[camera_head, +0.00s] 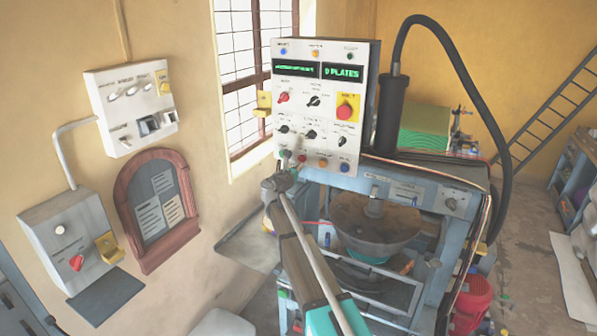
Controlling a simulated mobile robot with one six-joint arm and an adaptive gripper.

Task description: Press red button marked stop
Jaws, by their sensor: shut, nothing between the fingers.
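The white control panel (297,118) stands upright on the press in the middle of the view. A round red button (302,159) sits in its bottom row, left of an orange and a blue button. A larger red mushroom button (345,111) sits on a yellow plate higher up at the right. The labels are too small to read, so I cannot tell which is marked stop. My gripper (287,160) is shut and empty at the panel's lower left, close to the bottom-row red button. I cannot tell whether it touches the panel; my arm hides part of its lower left corner.
The blue-grey press frame (408,190) with a round pan (376,225) stands below the panel. A thick black hose (440,38) arches at the right. White (131,106) and grey (68,240) wall boxes and a red-framed board (157,208) are at the left.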

